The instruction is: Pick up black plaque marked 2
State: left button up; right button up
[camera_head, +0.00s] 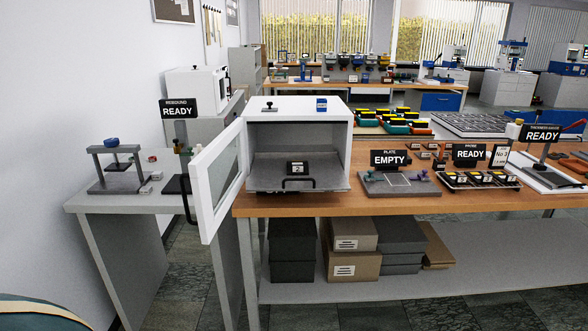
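A small black plaque marked 2 (297,168) stands on a grey pull-out tray (330,178) inside an open white cabinet. The cabinet (350,125) stands at the left end of the wooden workbench. A dark bar handle runs along the tray's front edge, just below the plaque. The cabinet's glazed door (206,228) is swung open to the left and projects forward past the bench edge. Neither of my grippers is in view.
A grey side table (125,203) with a small press stands left of the door. Right of the cabinet are a grey plate fixture (400,190) under an EMPTY sign and a rack (452,184) of small black blocks. Cartons sit on the shelf below.

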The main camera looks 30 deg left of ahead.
aim_at(294, 168)
jog(key=u, duration=0.6)
jog(key=i+l+u, duration=0.1)
jog(key=u, duration=0.25)
jog(key=i+l+u, duration=0.1)
jog(key=l+u, duration=0.5)
jog(key=u, duration=0.15)
jog(key=l+u, duration=0.45)
jog(key=l, duration=0.65)
jog(key=i, duration=0.05)
